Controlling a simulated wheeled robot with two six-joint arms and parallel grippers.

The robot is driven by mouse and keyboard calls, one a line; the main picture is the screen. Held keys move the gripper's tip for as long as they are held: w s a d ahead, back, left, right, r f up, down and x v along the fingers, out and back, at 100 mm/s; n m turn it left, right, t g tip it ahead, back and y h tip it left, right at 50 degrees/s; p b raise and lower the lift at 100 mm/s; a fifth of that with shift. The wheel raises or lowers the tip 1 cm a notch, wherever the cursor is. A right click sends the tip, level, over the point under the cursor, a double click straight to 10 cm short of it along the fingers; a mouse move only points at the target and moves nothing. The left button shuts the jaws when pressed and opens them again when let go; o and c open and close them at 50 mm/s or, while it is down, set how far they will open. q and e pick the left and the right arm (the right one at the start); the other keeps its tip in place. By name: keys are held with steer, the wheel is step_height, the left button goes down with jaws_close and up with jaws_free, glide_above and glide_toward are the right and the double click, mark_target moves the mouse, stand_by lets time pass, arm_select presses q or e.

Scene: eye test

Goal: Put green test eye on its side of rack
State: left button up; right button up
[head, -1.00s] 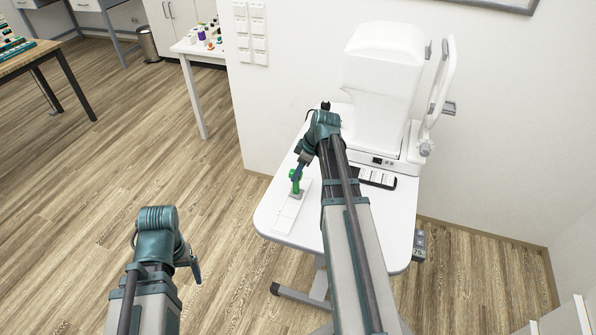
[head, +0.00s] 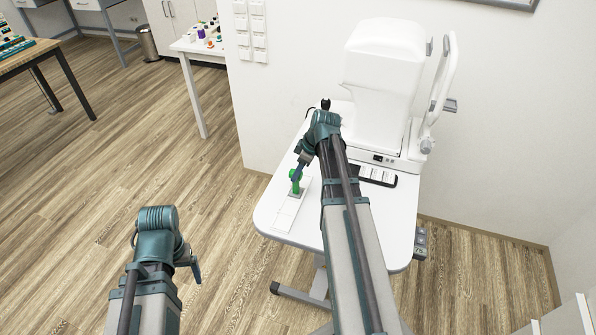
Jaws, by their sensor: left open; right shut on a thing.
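The green test eye (head: 295,188) is over the far half of a narrow white rack (head: 286,215) on the white table. My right gripper (head: 298,176) is shut on the green test eye from above. The eye is at or just above the rack's surface; I cannot tell whether it touches. A small grey patch shows at its foot. My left gripper (head: 196,272) is open and empty, low at the left over the floor, away from the table.
A large white eye-testing machine (head: 384,75) stands at the back of the white table (head: 270,205). A black tray with white cards (head: 378,176) lies in front of it. My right arm covers the table's middle. A side table (head: 190,47) with small bottles stands further back.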

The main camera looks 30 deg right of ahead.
steer(key=o, duration=1.1)
steer(key=shift+c, duration=0.2)
steer(key=shift+r, duration=0.1)
steer(key=p+v, duration=1.3)
steer(key=shift+r, duration=0.3)
steer(key=shift+s+d, duration=0.1)
steer(key=shift+s, duration=0.05)
steer(key=s+a+m+g+h, duration=0.1)
steer(key=s+a, duration=0.3)
steer(key=a, duration=0.7)
steer(key=s+a+m+g+h, duration=0.1)
steer(key=s+a, duration=0.3)
steer(key=a, duration=0.7)
steer(key=s+a+f+m+g+h, duration=0.1)
steer(key=s+a, duration=0.4)
steer(key=a, duration=0.6)
steer(key=shift+a+m+h, duration=0.3)
steer(key=shift+m+h, duration=0.2)
steer(key=shift+m, duration=0.2)
